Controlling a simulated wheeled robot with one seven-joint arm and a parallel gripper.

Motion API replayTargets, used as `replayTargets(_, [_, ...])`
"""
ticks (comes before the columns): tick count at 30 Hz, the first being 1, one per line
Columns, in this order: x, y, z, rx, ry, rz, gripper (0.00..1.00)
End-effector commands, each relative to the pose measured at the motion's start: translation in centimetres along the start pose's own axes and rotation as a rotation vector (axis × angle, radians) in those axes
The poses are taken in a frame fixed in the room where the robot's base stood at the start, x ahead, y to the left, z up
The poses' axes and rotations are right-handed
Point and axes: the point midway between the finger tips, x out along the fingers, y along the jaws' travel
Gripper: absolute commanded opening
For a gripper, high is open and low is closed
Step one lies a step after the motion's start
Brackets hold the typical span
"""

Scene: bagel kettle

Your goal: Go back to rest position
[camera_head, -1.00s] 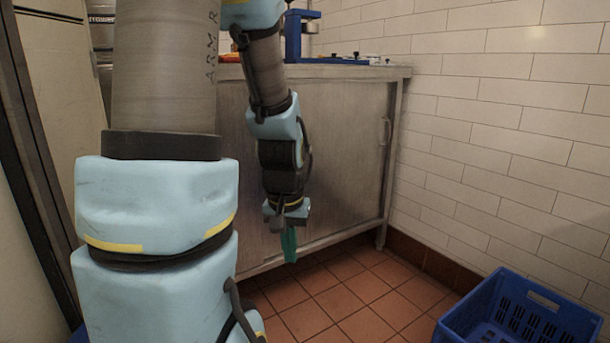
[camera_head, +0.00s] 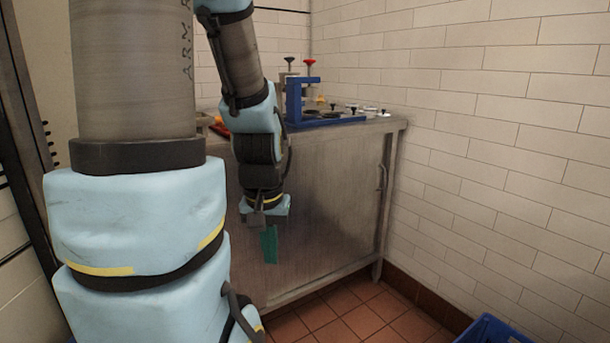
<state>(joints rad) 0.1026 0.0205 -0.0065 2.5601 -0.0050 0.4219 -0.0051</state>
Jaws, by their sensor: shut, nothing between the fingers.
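My gripper (camera_head: 269,246) hangs at the lower end of my arm, left of the picture's middle, with its green fingers pointing down. It is shut and empty. It shows in front of the metal cabinet's face, below the level of the counter top. My arm's large upper links fill the left side of the picture and hide part of the counter and cabinet behind them.
The metal cabinet (camera_head: 335,200) stands behind my arm. A blue press-like device (camera_head: 294,103) and small fittings stand on its top. A blue crate (camera_head: 490,331) shows at the bottom right edge. White tiled wall (camera_head: 500,150) closes the right side. Some red floor tiles (camera_head: 350,322) are clear.

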Motion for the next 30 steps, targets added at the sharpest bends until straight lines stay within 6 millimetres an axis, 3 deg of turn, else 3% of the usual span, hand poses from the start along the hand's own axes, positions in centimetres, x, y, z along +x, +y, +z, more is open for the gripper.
replayTargets(1, [-3.3, 0.0, -0.5, 0.0, 0.0, 0.0, 0.0])
replayTargets(3, [-5.5, 0.0, -0.8, 0.0, 0.0, 0.0, 0.0])
replayTargets(9, [-11.6, 0.0, -1.6, 0.0, 0.0, 0.0, 0.0])
replayTargets(15, [-15.8, 0.1, -2.2, 0.0, 0.0, 0.0, 0.0])
replayTargets(20, [-17.0, 0.1, -2.4, 0.0, 0.0, 0.0, 0.0])
replayTargets(30, [-17.1, 0.1, -2.4, 0.0, 0.0, 0.0, 0.0])
